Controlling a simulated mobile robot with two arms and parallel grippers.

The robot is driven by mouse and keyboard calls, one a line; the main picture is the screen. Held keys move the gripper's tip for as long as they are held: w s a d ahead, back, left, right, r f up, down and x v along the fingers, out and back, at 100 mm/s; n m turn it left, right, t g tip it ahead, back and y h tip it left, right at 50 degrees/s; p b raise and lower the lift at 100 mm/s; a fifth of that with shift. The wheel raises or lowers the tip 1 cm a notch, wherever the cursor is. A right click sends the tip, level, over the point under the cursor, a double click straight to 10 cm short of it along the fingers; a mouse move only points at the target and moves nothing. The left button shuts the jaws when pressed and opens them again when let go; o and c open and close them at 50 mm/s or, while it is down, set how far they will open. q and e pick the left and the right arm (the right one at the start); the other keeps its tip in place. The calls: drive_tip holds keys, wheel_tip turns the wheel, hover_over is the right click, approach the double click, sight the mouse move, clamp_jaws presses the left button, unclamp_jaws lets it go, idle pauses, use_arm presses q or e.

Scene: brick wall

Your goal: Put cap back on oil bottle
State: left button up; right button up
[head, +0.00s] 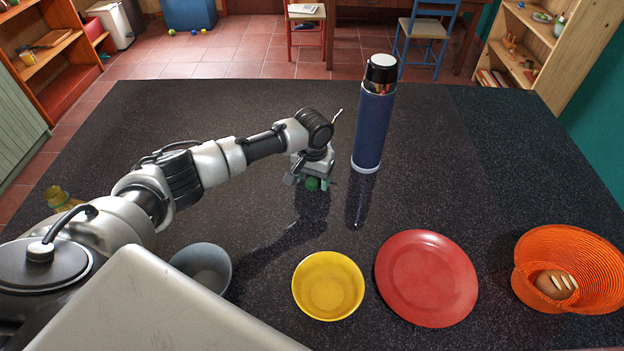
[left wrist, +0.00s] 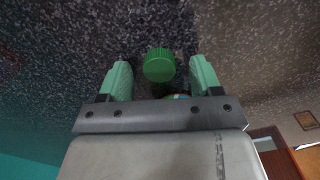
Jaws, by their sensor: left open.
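My left gripper (head: 313,182) is low over the dark table, left of the tall blue flask. In the left wrist view its two green fingers (left wrist: 160,80) stand apart. A round, ribbed green cap (left wrist: 159,65) lies between the fingertips, with gaps on both sides. In the head view the green cap (head: 313,184) shows just below the gripper, partly hidden by it. A yellowish object (head: 57,197) at the far left, partly hidden by my arm, may be the oil bottle; I cannot tell. My right gripper is not in view.
A blue flask (head: 371,125) stands upright close to the right of my gripper. A grey bowl (head: 203,265), yellow bowl (head: 328,286), red plate (head: 426,278) and orange basket (head: 540,255) with bread (head: 555,284) line the near side. The table's right back area is clear.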

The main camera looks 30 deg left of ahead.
sight(313, 179)
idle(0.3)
use_arm(q)
drive_tip(key=c, duration=1)
drive_tip(key=shift+r, duration=0.45)
wheel_tip(313, 179, up, 3)
drive_tip(key=shift+w+f+b, duration=0.1)
drive_tip(key=shift+f+b, duration=0.1)
drive_tip(key=shift+b, duration=0.5)
drive_tip(key=s+d+r+b, duration=0.2)
drive_tip(key=d+r, duration=0.5)
drive_tip(key=d, duration=0.4)
drive_tip(key=shift+s+r, duration=0.2)
drive_tip(key=shift+s, duration=0.7)
